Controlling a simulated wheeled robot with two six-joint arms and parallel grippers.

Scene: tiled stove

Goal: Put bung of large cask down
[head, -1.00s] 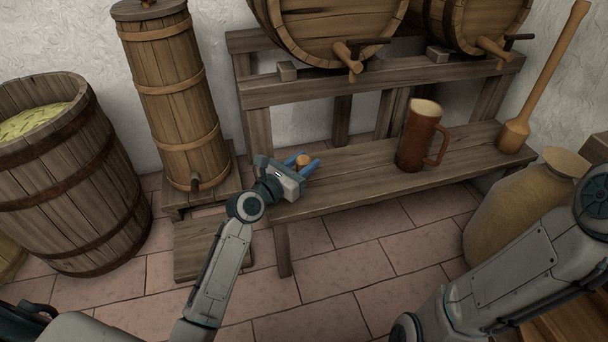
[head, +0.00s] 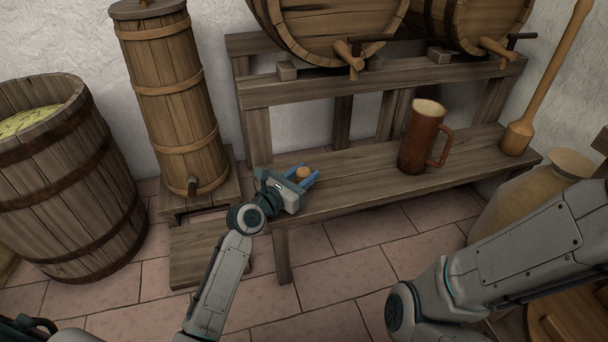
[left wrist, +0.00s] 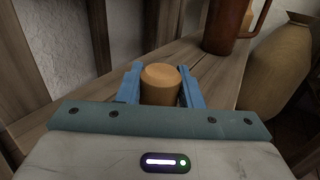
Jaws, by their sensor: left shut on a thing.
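The bung (head: 303,172) is a small light-brown wooden plug. My left gripper (head: 302,178) is shut on it at the left end of the lower shelf board (head: 345,182) of the cask stand. In the left wrist view the bung (left wrist: 160,84) stands upright between the two blue fingers of the left gripper (left wrist: 161,88). I cannot tell whether its underside touches the board. The large cask (head: 325,28) lies on the upper shelf, with a wooden tap at its front. My right arm shows at the right, but its gripper is out of view.
A brown mug (head: 420,140) stands on the lower shelf to the right, with bare board between it and the bung. A wooden masher (head: 518,138) leans at the shelf's right end. A tall churn (head: 175,100) stands left, and a clay jar (head: 520,205) right.

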